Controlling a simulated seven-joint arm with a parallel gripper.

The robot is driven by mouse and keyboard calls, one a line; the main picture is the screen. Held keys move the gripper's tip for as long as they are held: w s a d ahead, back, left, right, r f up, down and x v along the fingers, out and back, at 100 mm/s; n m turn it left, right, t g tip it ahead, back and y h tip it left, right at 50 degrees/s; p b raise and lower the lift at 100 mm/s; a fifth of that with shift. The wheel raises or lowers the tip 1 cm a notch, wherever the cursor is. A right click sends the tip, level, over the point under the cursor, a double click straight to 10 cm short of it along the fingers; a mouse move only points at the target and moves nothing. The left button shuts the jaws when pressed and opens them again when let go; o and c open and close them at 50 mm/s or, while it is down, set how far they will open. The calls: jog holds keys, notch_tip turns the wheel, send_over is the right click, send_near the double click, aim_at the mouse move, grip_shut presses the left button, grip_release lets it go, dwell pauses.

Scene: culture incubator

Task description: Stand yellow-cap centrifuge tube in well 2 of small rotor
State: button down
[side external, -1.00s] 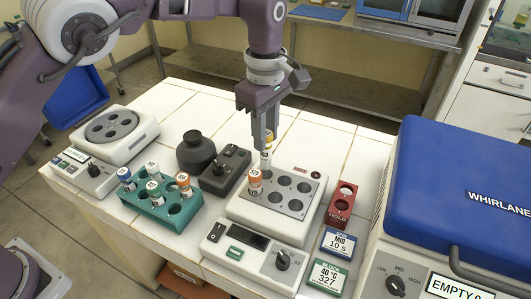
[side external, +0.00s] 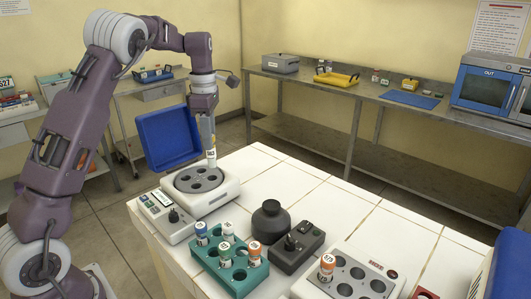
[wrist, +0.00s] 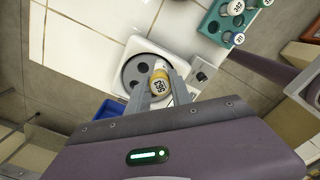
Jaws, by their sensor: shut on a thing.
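My gripper (side external: 209,138) is shut on the yellow-cap centrifuge tube (side external: 211,158) and holds it roughly upright over the back right part of the small rotor (side external: 197,180). The rotor is a dark grey disc with round wells, set in a white centrifuge body. In the wrist view, the tube's yellow cap (wrist: 159,87) sits between the two fingers, with the rotor (wrist: 147,69) behind it. The tube hides part of the rotor. I cannot tell whether its lower end is in a well, and I cannot read the well numbers.
A teal rack (side external: 238,279) with several capped tubes stands in front of the rotor. A dark round bottle (side external: 270,220) and a dark control box (side external: 299,247) stand to the right. A heating block (side external: 350,278) holds an orange-cap tube (side external: 327,267). The white tabletop behind is clear.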

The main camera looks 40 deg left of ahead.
jog(key=s+a+n, duration=0.2)
jog(key=s+a, duration=0.1)
jog(key=a, duration=0.2)
jog(key=shift+s+f, duration=0.2)
jog(key=shift+f, duration=2.65)
jog(key=shift+f, duration=0.1)
jog(key=shift+f, duration=0.15)
jog(key=shift+f, duration=0.1)
jog(key=shift+f, duration=0.85)
jog(key=shift+f, duration=1.65)
